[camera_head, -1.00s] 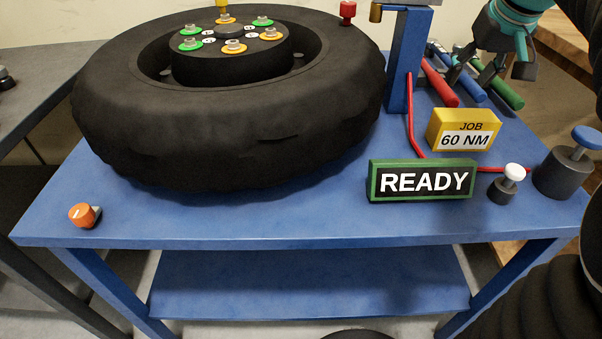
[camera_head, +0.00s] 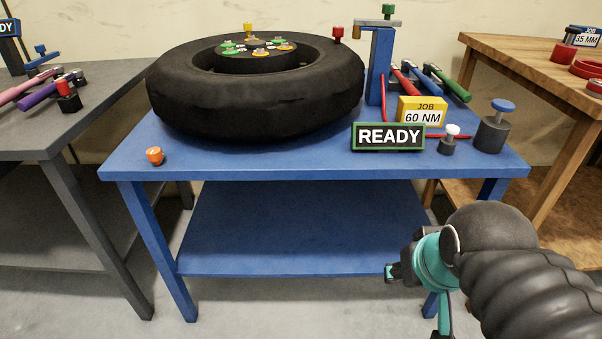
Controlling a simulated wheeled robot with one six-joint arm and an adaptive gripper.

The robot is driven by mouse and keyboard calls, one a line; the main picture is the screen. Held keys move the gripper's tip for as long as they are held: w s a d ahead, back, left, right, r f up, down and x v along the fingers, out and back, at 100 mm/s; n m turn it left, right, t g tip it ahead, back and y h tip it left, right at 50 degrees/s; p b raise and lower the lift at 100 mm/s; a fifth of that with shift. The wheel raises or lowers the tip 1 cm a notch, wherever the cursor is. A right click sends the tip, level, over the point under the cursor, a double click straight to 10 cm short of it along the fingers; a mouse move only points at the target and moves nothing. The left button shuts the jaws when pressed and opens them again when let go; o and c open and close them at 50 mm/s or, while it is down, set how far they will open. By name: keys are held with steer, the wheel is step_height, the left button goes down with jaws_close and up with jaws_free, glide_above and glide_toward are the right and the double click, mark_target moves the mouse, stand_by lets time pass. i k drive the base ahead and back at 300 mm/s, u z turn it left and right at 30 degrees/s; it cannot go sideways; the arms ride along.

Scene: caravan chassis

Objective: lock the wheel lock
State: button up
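A small orange knob (camera_head: 154,156) sits at the front left corner of the blue table; it may be the wheel lock, though no label shows. The black tyre (camera_head: 250,95) lies flat on the table, its hub (camera_head: 262,60) carrying several bolts on green and yellow rings. My gripper (camera_head: 415,305) is low at the right, in front of the table and below its top, far from the knob. Its teal and dark fingers look spread and empty, partly cut off by the lower edge.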

mark_target(156, 156)
steer(key=k, duration=1)
steer(key=u, duration=0.75)
steer(key=i, duration=1.4)
steer(key=z, duration=0.65)
